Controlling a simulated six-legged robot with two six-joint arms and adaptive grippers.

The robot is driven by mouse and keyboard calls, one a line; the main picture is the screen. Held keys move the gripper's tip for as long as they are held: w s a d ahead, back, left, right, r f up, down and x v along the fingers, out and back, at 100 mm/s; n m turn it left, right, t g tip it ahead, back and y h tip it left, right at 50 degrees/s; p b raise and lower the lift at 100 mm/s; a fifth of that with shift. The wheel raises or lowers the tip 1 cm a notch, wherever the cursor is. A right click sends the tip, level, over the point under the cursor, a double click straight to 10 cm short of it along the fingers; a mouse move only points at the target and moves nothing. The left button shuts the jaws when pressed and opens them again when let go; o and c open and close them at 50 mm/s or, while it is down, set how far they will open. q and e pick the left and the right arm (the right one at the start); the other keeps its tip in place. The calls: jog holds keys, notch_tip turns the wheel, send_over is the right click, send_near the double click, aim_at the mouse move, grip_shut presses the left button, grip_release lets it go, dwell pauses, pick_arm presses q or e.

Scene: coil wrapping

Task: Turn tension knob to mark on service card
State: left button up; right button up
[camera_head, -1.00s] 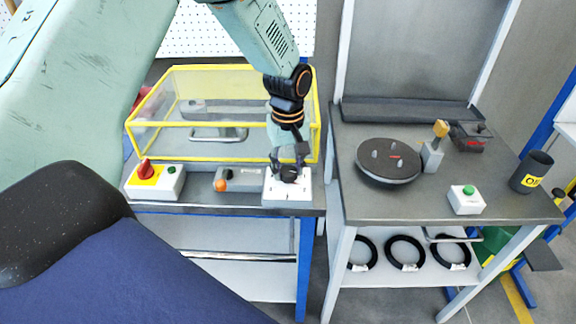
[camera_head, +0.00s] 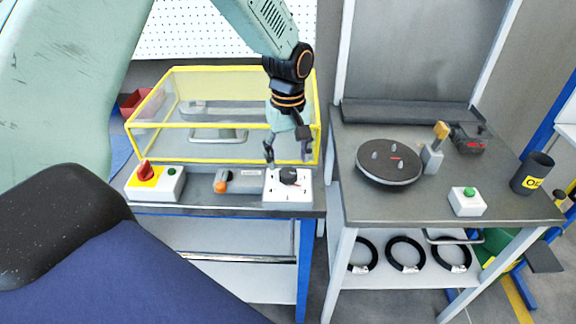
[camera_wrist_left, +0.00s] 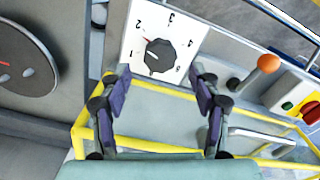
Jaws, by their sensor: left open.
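The black tension knob (camera_head: 289,175) sits on a white dial plate (camera_head: 301,196) at the right front of the left bench. In the left wrist view the knob (camera_wrist_left: 160,55) is ringed by printed numbers, and a small red mark lies near the 2. A pale line on the knob points toward the side of the 1; its exact reading is hard to tell. My left gripper (camera_head: 288,154) is open and empty, just above and behind the knob, apart from it. Its two fingers (camera_wrist_left: 161,75) frame the knob's near side. I cannot make out a service card. My right gripper is not in view.
A yellow-framed clear guard (camera_head: 222,162) stands just behind the knob. A red switch box (camera_head: 155,184) and an orange-tipped lever (camera_head: 221,183) are to the left. The right bench holds a black turntable (camera_head: 389,163) and a green-button box (camera_head: 467,201).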

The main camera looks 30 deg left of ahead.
aim_at(288, 172)
pick_arm(q)
notch_tip(288, 172, up, 8)
dwell(0.5)
notch_tip(288, 172, down, 3)
jog(key=shift+s+f+n+p, duration=0.1)
jog(key=shift+f+n+p, duration=0.1)
jog(key=shift+n+p, duration=0.5)
notch_tip(288, 172, down, 8)
jog(key=shift+r, duration=0.2)
jog(key=shift+f, duration=0.5)
